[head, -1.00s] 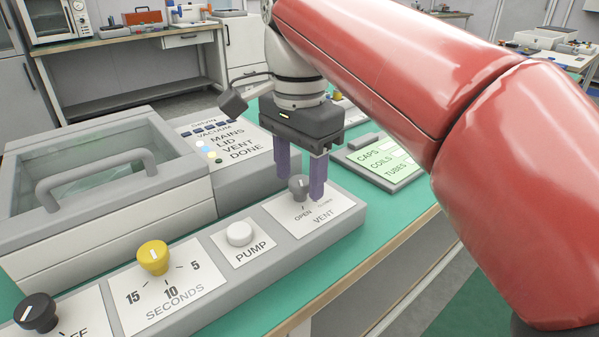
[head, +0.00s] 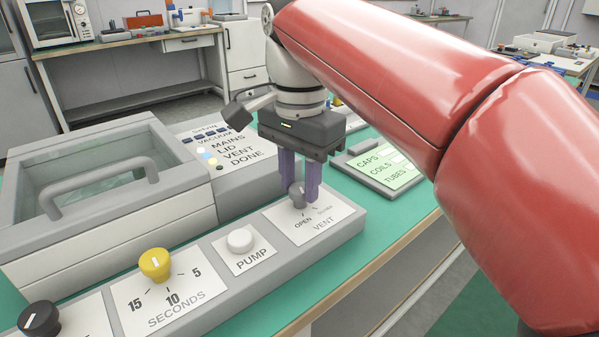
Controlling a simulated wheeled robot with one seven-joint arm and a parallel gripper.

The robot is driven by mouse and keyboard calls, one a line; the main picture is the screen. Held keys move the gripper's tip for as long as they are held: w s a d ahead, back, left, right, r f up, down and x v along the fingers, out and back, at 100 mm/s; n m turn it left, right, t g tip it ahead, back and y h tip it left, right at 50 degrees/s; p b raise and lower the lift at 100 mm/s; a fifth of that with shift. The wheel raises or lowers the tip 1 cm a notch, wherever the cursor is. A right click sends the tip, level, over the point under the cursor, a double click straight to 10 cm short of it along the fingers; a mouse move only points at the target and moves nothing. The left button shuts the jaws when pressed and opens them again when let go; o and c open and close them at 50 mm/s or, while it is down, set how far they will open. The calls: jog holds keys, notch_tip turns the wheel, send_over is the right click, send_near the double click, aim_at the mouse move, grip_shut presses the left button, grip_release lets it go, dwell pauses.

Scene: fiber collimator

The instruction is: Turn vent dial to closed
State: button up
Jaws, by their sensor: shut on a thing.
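The grey vent dial (head: 296,194) stands on the white plate marked VENT (head: 322,225) at the right end of the control panel. OPEN is printed at its lower left; a smaller label to the right is too small to read clearly. My gripper (head: 298,190) points down over the dial, its purple fingers shut on it from both sides. The fingers hide part of the dial, and I cannot tell where its pointer stands.
Left along the panel are the white PUMP button (head: 240,240), the yellow seconds dial (head: 155,264) and a black dial (head: 38,318). A lidded chamber (head: 100,205) with a handle stands behind. A tray labelled CAPS, COILS, TUBES (head: 345,172) lies to the right.

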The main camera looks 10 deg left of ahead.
aim_at(300, 188)
jog(key=shift+d+r+n+p, duration=0.15)
jog(key=shift+n+p, duration=0.55)
jog(key=shift+n, duration=0.5)
jog(key=n, duration=0.2)
jog(key=shift+n+p, duration=0.35)
jog(key=shift+n, duration=0.05)
jog(key=n, duration=0.5)
jog(key=shift+n, duration=0.4)
jog(key=o, duration=1)
jog(key=shift+c, duration=0.2)
jog(key=shift+r, duration=3.75)
